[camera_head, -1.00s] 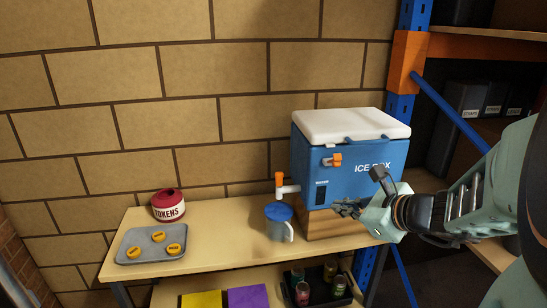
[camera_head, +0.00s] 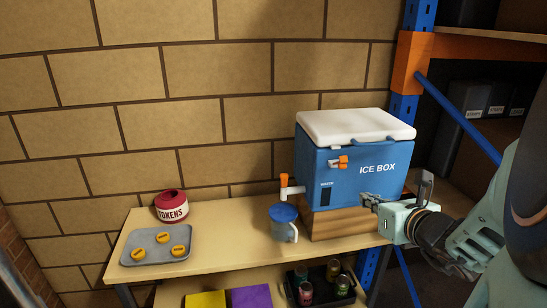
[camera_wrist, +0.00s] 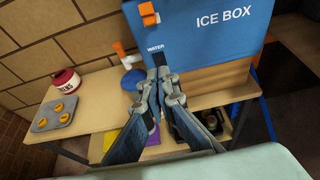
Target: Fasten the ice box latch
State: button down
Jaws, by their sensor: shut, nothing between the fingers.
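The blue ice box (camera_head: 350,178) with a white lid (camera_head: 356,125) stands on a wooden block at the right of the bench. Its lid looks closed. The orange latch (camera_head: 340,161) is on the upper front face; it also shows at the top of the wrist view (camera_wrist: 148,13). My gripper (camera_head: 368,200) is in front of the box's lower right front, below and to the right of the latch. In the wrist view my gripper (camera_wrist: 160,76) has its fingers together and empty, pointing toward the box front. Whether the latch is fastened I cannot tell.
An orange-handled tap (camera_head: 287,188) sticks out at the box's left, above a blue-lidded mug (camera_head: 283,225). A red tokens tin (camera_head: 171,206) and a grey tray (camera_head: 142,238) with yellow tokens are at left. A blue rack post (camera_head: 404,105) stands right of the box.

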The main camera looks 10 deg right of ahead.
aim_at(340, 163)
jog(key=w, duration=1.1)
jog(key=shift+a, duration=0.2)
jog(key=shift+w, duration=0.1)
jog(key=shift+r+p, duration=0.1)
jog(key=shift+p, duration=0.35)
jog(key=shift+r+g+p, duration=0.15)
jog(key=shift+g+p, duration=0.15)
jog(key=shift+p, duration=0.4)
